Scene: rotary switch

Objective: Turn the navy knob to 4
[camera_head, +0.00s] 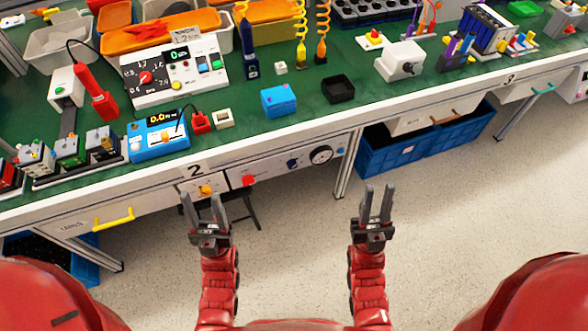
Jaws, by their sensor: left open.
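A small navy knob (293,163) sits on the white front panel (268,172) under the table edge, between a red button and a round black-and-white dial. Its pointer and any numbers around it are too small to read. My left gripper (199,195) is open and empty, in front of the panel's left part, left of the navy knob and apart from it. My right gripper (377,188) is open and empty over the floor area, right of the knob and clear of the table.
A drawer with a yellow handle (114,218) is at left. Blue crates (392,152) stand under the table at right. Devices crowd the green tabletop (290,128).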

